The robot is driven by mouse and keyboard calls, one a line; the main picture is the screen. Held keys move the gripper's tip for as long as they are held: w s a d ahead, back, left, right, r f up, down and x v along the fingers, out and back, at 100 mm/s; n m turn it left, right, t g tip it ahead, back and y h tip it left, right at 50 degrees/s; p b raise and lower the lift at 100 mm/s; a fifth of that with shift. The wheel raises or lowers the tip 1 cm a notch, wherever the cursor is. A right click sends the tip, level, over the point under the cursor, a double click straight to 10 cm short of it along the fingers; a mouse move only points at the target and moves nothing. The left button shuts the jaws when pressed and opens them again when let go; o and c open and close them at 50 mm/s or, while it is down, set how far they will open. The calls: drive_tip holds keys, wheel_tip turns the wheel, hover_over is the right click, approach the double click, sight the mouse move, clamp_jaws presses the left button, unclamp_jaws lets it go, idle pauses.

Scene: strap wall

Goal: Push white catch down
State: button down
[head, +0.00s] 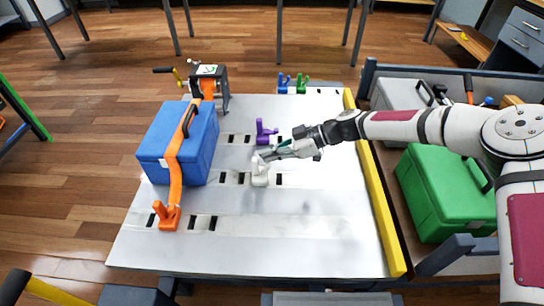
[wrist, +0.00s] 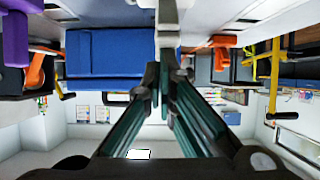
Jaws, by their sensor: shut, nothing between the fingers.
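The white catch (head: 260,177) stands on the white board, in the middle row of dark slots. My gripper (head: 264,156) reaches in from the right with its fingertips at the top of the white catch, seemingly touching it; contact is hard to confirm. In the wrist view, the fingers of my gripper (wrist: 166,72) are together with nothing between them. A pale upright part, likely the white catch (wrist: 168,22), shows just beyond the fingertips. The fingers hide part of it.
A blue case (head: 180,145) under an orange strap (head: 174,165) sits left of the white catch. An orange catch (head: 166,215) is at the front left. A purple catch (head: 265,132) stands just behind my gripper. The board's front right is clear, edged by a yellow rail (head: 375,190).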

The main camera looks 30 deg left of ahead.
drive_tip(key=shift+w+d+f+y+b, duration=0.2)
drive_tip(key=shift+y+b, duration=0.1)
drive_tip(key=shift+b, duration=0.4)
drive_tip(key=w+d+b, duration=0.3)
drive_tip(key=d+b, duration=0.1)
drive_tip(key=d, duration=0.2)
drive_tip(key=w+d+r+g+y+b, duration=0.1)
drive_tip(key=w+d+b, duration=0.3)
drive_tip(key=d, duration=0.2)
drive_tip(key=shift+w+d+r+y, duration=0.2)
drive_tip(key=shift+w+y, duration=0.05)
drive_tip(key=shift+y, duration=0.05)
idle(0.3)
drive_tip(key=shift+s, duration=0.1)
